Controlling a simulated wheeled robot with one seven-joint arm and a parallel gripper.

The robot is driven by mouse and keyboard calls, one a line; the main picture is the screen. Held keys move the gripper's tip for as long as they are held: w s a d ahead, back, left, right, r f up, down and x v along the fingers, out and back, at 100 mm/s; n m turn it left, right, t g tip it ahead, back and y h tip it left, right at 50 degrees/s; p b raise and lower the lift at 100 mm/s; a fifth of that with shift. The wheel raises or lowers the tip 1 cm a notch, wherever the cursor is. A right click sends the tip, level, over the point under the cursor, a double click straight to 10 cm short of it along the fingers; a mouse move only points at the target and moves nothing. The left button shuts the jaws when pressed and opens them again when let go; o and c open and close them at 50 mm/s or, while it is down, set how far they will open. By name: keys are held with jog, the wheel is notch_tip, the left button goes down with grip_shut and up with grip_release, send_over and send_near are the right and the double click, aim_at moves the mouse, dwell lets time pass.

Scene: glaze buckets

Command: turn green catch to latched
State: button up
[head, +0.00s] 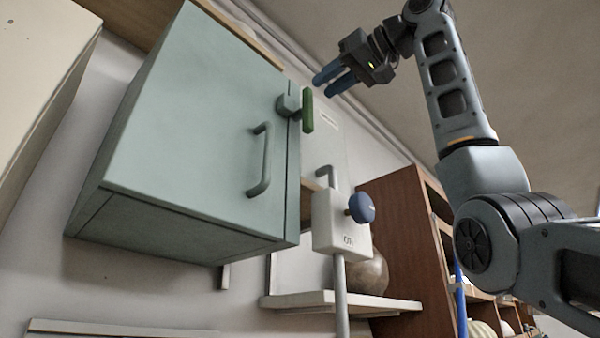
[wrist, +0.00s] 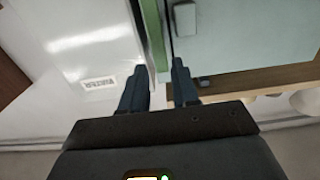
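The green catch (head: 308,110) is a narrow bar at the right front edge of a pale teal cabinet (head: 190,130), beside a small grey block (head: 288,105). In the head view it stands about upright. In the wrist view the green catch (wrist: 153,35) shows as a long strip beyond my fingertips, roughly in line with the gap between them. My gripper (head: 322,84) is above and right of the catch in the head view, its blue fingers apart and empty. My gripper (wrist: 159,72) also shows open in the wrist view. I see no contact with the catch.
The cabinet door has a grey handle (head: 261,160). A white box with a blue knob (head: 361,207) stands on a post below right. A shelf (head: 340,302) bears a round pot (head: 367,272). A brown bookcase (head: 405,225) stands at right. A white labelled panel (wrist: 85,45) lies beside the catch.

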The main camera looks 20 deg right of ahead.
aim_at(311, 95)
jog(key=shift+p+x, duration=0.9)
jog(key=shift+x, duration=2.3)
jog(key=shift+c, duration=0.4)
grip_shut()
